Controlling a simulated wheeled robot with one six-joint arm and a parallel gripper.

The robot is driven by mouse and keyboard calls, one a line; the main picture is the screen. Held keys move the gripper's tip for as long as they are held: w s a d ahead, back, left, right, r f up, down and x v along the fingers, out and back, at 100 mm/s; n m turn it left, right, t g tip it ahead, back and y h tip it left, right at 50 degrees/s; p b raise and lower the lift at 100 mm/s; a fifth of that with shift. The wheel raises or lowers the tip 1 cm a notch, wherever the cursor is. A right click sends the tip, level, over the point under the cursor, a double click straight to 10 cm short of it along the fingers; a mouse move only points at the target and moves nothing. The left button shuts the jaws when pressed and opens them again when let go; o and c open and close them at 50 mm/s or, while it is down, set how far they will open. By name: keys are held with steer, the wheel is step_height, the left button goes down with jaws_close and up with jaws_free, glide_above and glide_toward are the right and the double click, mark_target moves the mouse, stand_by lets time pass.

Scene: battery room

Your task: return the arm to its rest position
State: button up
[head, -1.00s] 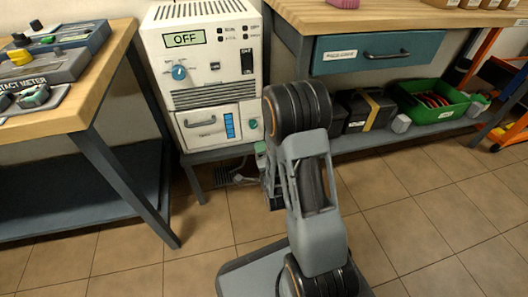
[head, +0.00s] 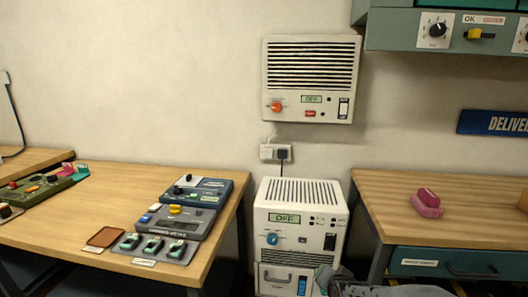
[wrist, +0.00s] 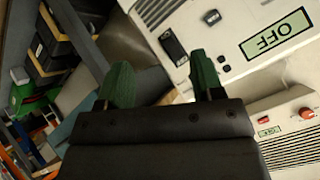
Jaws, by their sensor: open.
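My gripper (wrist: 162,84) shows in the wrist view with its two green fingertips spread apart and nothing between them. The wrist view is turned over, and the white floor unit (wrist: 235,22) with an OFF display lies beyond the fingers at the upper right.
A vented wall unit (head: 311,48) reading OFF hangs above the floor unit. A left bench (head: 60,232) holds meters and small devices. A right bench (head: 385,205) carries a pink object (head: 427,202) and has a blue drawer (head: 445,263). A shelf unit (head: 400,30) overhangs the right bench.

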steer(key=s+r+n+g+p, duration=0.2)
steer(key=s+r+p, duration=0.3)
steer(key=r, duration=0.3)
steer(key=s+a+r+n+g+p, duration=0.1)
steer(key=s+r+n+g+p, duration=0.1)
steer(key=s+r+p, duration=0.3)
steer(key=s+a+r+n+g+p, duration=0.1)
steer(key=s+r+n+g+p, duration=0.1)
steer(key=r, duration=1)
steer(key=s+n+p, duration=0.1)
steer(key=s+p, duration=0.1)
steer(key=p, duration=0.1)
steer(key=shift+s+a+r+n+y, duration=0.15)
steer(key=shift+s+n+y, duration=0.15)
steer(key=shift+s+n, duration=0.1)
